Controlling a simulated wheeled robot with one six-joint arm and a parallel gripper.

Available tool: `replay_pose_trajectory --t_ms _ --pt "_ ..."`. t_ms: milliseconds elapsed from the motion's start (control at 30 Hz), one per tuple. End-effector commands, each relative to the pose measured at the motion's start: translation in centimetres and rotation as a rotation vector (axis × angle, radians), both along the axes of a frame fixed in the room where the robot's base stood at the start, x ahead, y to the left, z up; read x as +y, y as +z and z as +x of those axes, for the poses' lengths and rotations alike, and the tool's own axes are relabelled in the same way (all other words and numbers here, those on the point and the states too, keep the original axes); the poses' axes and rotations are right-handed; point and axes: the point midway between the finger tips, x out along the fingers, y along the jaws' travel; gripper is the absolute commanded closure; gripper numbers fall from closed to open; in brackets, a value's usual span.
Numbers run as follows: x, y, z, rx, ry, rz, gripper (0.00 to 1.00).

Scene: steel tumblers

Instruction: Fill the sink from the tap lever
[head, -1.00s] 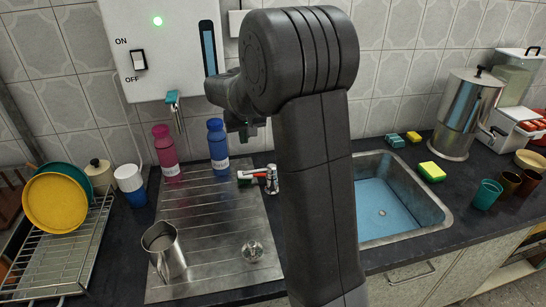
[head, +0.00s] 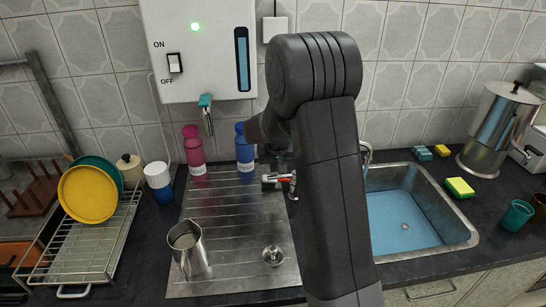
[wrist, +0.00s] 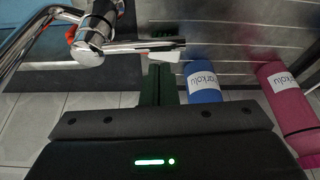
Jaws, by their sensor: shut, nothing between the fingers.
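The sink (head: 458,215) is at the right in the head view, with a flat blue surface inside and its drain showing through. The chrome tap (head: 290,184) has a red collar and stands left of the sink, partly behind my arm; its spout (head: 366,155) shows at the arm's right. In the wrist view the tap (wrist: 92,45) is at the upper left, and its lever (wrist: 150,45) points right. My gripper (wrist: 160,80) is shut and empty, its dark green fingertips close to the lever. I cannot tell whether they touch.
A white wall heater (head: 205,60) hangs above. Sponges (head: 459,187) lie right of the sink.

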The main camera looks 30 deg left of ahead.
Motion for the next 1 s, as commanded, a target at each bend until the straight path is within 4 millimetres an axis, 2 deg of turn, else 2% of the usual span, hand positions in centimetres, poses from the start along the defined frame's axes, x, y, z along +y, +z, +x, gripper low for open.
replay_pose_trajectory --t_ms 167,567,1000 --pt "-0.6 -0.22 -0.6 0.0 0.0 0.0 1.0" --pt "-0.67 -0.27 -0.67 0.0 0.001 0.0 1.0" --pt "-1.02 -0.28 -1.07 0.001 0.072 0.001 1.0"
